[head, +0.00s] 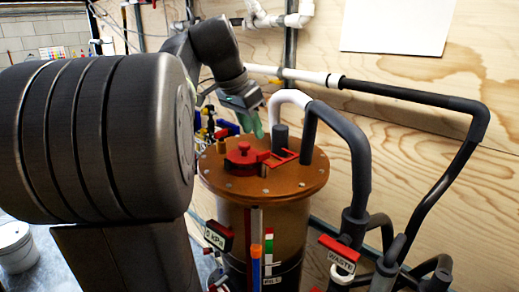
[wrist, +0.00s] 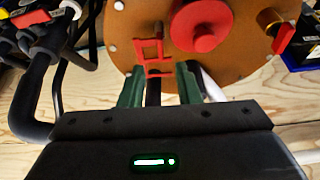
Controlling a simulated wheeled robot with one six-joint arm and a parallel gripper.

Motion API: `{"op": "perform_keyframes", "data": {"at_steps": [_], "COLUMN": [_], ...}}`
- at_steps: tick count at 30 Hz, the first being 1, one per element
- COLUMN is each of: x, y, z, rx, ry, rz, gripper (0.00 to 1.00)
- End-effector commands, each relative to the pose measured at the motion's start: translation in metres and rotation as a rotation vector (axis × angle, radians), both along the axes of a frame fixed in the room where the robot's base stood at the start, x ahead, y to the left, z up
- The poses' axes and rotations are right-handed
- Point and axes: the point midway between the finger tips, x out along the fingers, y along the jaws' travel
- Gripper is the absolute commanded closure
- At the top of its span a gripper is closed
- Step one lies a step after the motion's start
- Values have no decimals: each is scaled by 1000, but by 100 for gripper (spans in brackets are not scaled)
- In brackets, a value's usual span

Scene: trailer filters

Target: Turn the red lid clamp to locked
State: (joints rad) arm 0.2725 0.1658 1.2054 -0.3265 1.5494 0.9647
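A brown round lid (head: 225,180) with bolts around its rim tops the filter vessel. On it sits a red round clamp piece with a knob (head: 243,157), also in the wrist view (wrist: 203,27). Beside it is a red open rectangular frame (head: 283,158), seen in the wrist view (wrist: 151,51) just beyond my fingertips. I cannot tell whether the two red parts are joined. My gripper (head: 256,130) is above the lid's far side, green fingers pointing down. In the wrist view my gripper (wrist: 160,72) is open, with a gap between the fingers; contact with the red frame is unclear.
A grey pipe (head: 345,140) and a white elbow (head: 290,98) rise close behind and right of the lid. A plywood wall (head: 400,80) stands behind. A small brass valve (wrist: 268,17) is on the lid.

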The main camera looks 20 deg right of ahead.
Motion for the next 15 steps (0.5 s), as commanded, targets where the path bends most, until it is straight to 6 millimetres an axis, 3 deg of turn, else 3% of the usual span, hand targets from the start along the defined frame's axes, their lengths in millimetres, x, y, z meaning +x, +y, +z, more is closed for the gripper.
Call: {"op": "perform_keyframes", "data": {"at_steps": [7,15], "x": [5,9], "y": [-18,-27], "z": [-46,-69], "rx": [1,0], "ry": [4,0], "rz": [-2,1], "gripper": [70,70]}}
